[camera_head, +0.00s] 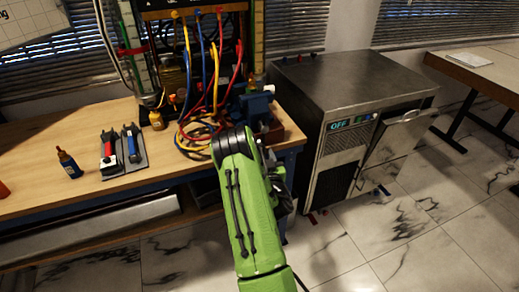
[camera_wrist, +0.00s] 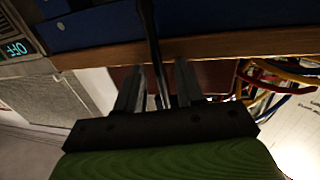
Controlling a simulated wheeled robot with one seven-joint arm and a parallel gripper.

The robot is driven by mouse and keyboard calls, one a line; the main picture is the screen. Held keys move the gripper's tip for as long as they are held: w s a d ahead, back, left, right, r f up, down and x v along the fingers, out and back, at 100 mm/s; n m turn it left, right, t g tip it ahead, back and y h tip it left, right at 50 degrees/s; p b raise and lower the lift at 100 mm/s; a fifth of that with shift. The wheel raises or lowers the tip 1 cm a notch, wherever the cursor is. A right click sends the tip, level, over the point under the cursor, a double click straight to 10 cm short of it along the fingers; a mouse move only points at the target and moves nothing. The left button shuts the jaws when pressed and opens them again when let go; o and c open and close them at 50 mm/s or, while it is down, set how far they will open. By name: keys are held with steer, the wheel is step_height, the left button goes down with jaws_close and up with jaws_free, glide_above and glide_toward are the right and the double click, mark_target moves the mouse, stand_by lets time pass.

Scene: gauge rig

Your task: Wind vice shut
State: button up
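The vice (camera_head: 255,106) is a blue body at the right end of the wooden workbench, partly hidden behind my green arm in the head view. My gripper shows in the wrist view (camera_wrist: 157,88), where the picture is upside down. Its two dark fingers stand apart. A dark rod (camera_wrist: 150,30), which looks like the vice's handle, runs between them across the bench edge. I see a gap beside the rod, so the fingers do not look closed on it. The vice's jaws cannot be made out. In the head view my fingers are hidden behind the arm.
The workbench (camera_head: 40,135) carries a rig with coloured hoses (camera_head: 190,75), which hang close to the vice. Red and blue tools (camera_head: 120,150) and a small bottle (camera_head: 68,163) lie to the left. A metal cabinet marked OFF (camera_head: 345,75) stands right of the bench.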

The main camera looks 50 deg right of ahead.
steer(key=shift+s, duration=0.1)
jaws_close()
stand_by(1.3)
